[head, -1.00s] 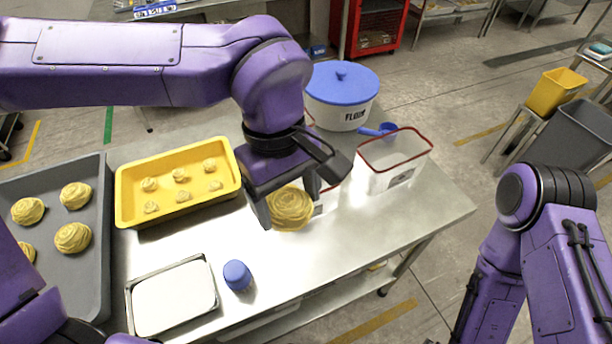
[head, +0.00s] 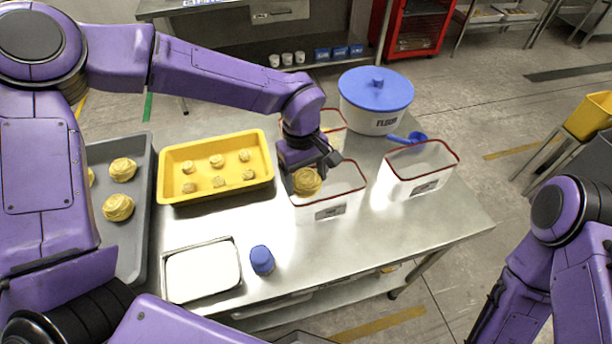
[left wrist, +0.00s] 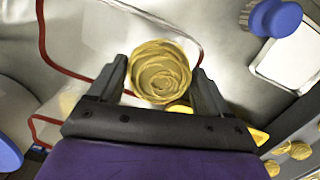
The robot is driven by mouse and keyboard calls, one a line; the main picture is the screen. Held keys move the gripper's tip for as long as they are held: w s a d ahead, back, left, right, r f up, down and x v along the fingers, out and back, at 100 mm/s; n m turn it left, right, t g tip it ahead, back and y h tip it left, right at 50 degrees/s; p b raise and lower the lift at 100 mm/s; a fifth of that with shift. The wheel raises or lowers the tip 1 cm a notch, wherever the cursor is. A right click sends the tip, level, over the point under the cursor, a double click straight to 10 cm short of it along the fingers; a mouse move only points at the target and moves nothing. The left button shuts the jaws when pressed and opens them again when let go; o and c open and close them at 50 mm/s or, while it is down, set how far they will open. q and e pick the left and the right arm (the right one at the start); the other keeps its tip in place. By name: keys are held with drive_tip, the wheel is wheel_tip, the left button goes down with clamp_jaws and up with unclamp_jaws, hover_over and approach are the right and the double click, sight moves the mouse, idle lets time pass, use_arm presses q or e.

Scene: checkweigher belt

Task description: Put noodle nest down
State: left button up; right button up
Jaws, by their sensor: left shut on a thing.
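A round yellow noodle nest (head: 307,181) is held between the fingers of my left gripper (head: 305,178). In the head view it hangs over the left part of a white bin with a red rim (head: 330,212). In the left wrist view the nest (left wrist: 160,73) sits between both fingertips of the left gripper (left wrist: 160,80). The bin's floor under the nest is mostly hidden. My right arm shows at the right edge of the head view, but its gripper is out of view.
A second red-rimmed bin (head: 418,170) stands to the right, with a blue scoop (head: 408,138) behind it. A blue-lidded flour tub (head: 375,98) stands behind. A yellow tray (head: 215,197) and a grey tray (head: 140,235) hold nests. A blue-capped jar (head: 262,260) stands near a white-filled metal tray (head: 203,272).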

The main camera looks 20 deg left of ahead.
sight(303, 170)
use_arm(q)
drive_tip(key=shift+f, duration=0.55)
drive_tip(key=shift+w+f, duration=0.2)
drive_tip(key=shift+w, duration=0.1)
drive_tip(key=shift+f, duration=0.1)
drive_tip(key=shift+s+f, duration=0.15)
drive_tip(key=shift+s, duration=0.05)
drive_tip(key=shift+f, duration=0.25)
drive_tip(key=o, duration=1)
drive_tip(key=shift+w, duration=0.1)
drive_tip(key=shift+o, duration=0.2)
wheel_tip(303, 170, up, 13)
drive_tip(key=w+a, duration=0.1)
drive_tip(key=shift+b, duration=0.45)
drive_tip(key=shift+r, duration=0.1)
